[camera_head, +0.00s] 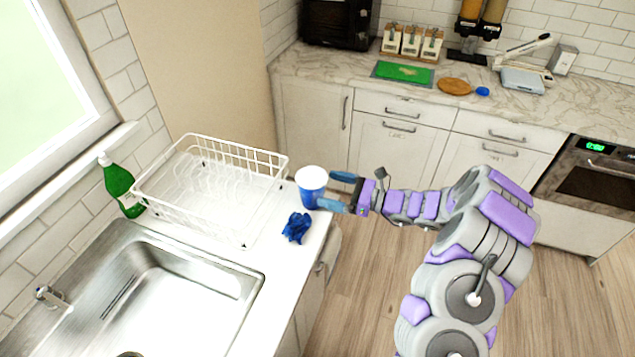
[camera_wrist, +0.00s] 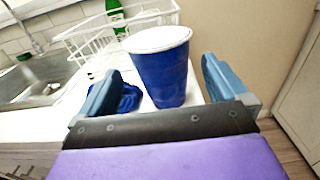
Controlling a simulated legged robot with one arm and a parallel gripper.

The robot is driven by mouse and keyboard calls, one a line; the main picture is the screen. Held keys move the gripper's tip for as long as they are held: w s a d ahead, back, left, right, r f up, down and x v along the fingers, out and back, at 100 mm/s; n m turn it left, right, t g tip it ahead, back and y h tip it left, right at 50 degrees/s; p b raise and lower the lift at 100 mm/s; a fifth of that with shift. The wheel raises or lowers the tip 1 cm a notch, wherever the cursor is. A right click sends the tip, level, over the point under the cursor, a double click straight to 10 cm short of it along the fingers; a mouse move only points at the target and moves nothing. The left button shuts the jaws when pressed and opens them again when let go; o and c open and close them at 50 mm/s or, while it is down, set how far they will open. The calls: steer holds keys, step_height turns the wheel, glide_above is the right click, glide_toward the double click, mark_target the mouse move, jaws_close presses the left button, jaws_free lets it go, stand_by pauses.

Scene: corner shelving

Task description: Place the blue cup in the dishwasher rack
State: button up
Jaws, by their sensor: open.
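The blue cup (camera_head: 312,190) with a white inside stands upright on the white counter, near its right edge. In the wrist view the cup (camera_wrist: 162,72) is between and just beyond the fingers. My gripper (camera_head: 332,190) is open, its blue fingers reaching toward the cup from the right. In the wrist view my gripper (camera_wrist: 160,90) has one finger on each side of the cup. I cannot tell whether either finger touches it. The white wire dish rack (camera_head: 262,160) stands on the counter left of the cup and is empty. The rack (camera_wrist: 88,40) also shows behind the cup in the wrist view.
A crumpled blue cloth (camera_head: 297,228) lies on the counter just in front of the cup. A steel sink (camera_head: 190,268) is at the lower left. A green bottle (camera_head: 120,185) stands left of the rack. The far counter (camera_head: 350,68) holds a green board and other items.

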steer(key=shift+p+v, duration=0.4)
steer(key=shift+v, duration=2.3)
